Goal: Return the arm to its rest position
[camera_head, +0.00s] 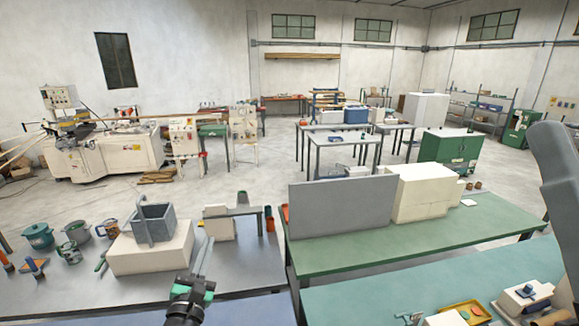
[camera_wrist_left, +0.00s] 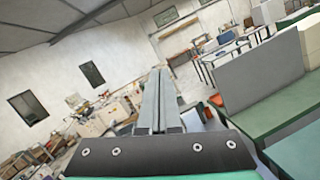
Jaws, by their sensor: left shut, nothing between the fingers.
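My left gripper (camera_head: 206,243) shows at the bottom of the head view, its two long grey fingers together and pointing up and away from me. It is shut with nothing between the fingers. In the left wrist view the shut fingers (camera_wrist_left: 159,75) point out over the room. The gripper appears in front of the near grey table (camera_head: 240,283); its height above the table is hard to tell. My right gripper is not in view.
A cream block with a grey open box (camera_head: 153,222) stands left of my left gripper. Buckets (camera_head: 38,237) and small tools sit further left. A green table (camera_head: 420,238) with a grey panel (camera_head: 341,206) and cream boxes (camera_head: 422,190) stands to the right. Small items lie at the lower right.

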